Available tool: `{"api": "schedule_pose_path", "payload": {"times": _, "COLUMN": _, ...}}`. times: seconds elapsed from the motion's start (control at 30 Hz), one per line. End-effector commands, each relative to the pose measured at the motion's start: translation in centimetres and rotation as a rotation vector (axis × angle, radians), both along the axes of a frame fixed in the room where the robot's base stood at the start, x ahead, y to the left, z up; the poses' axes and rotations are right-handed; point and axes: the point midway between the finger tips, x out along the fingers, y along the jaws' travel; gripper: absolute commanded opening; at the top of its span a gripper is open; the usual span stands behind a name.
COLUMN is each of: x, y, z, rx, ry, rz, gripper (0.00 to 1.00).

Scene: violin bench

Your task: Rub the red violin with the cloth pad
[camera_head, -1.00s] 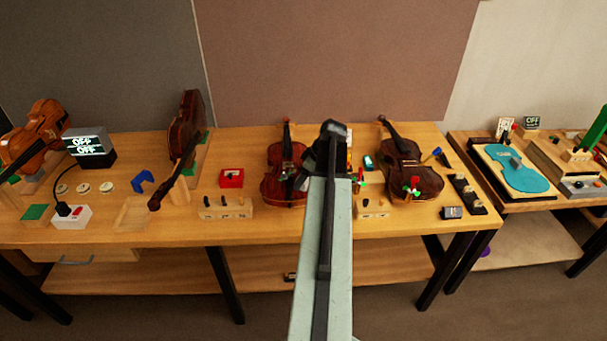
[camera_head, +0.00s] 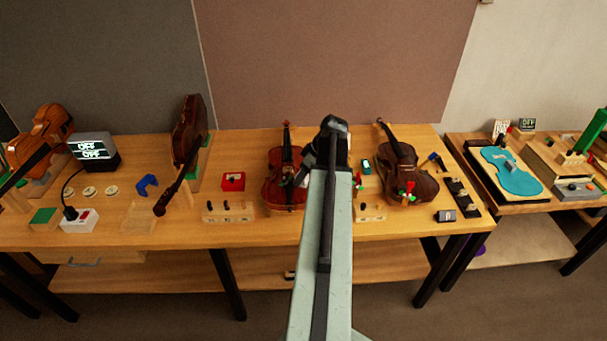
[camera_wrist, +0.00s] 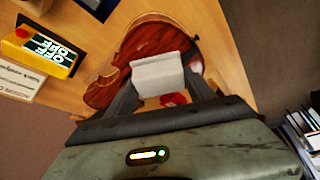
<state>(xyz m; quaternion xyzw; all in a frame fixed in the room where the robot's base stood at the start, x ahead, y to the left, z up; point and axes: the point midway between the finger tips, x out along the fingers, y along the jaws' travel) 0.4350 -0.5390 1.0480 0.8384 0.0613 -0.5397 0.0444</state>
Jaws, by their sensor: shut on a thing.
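The red violin (camera_head: 284,183) lies on the bench, neck toward the back wall, just left of my arm in the head view. In the wrist view, its glossy red-brown body (camera_wrist: 146,38) lies beyond the fingers. My gripper (camera_wrist: 160,78) is shut on a pale grey-white cloth pad (camera_wrist: 158,73). The pad overlaps the violin's body in the wrist view; I cannot tell whether it touches. In the head view my arm hides much of the gripper.
A dark violin (camera_head: 408,178) lies to the right, and another violin (camera_head: 188,130) stands tilted at the left. A red box (camera_head: 233,181) and a wooden block with pegs (camera_head: 229,211) are left of the red violin. A yellow OFF display (camera_wrist: 40,52) shows in the wrist view.

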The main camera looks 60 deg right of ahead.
Motion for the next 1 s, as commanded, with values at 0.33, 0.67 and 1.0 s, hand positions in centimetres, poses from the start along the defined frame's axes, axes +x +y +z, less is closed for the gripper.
{"api": "schedule_pose_path", "payload": {"times": 0.33, "x": 0.0, "y": 0.0, "z": 0.6, "rx": 0.0, "ry": 0.0, "rz": 0.0, "gripper": 0.25}}
{"api": "schedule_pose_path", "payload": {"times": 0.67, "x": 0.0, "y": 0.0, "z": 3.7, "rx": 0.0, "ry": 0.0, "rz": 0.0, "gripper": 0.25}}
{"api": "schedule_pose_path", "payload": {"times": 1.0, "x": 0.0, "y": 0.0, "z": 3.2, "rx": 0.0, "ry": 0.0, "rz": 0.0, "gripper": 0.25}}
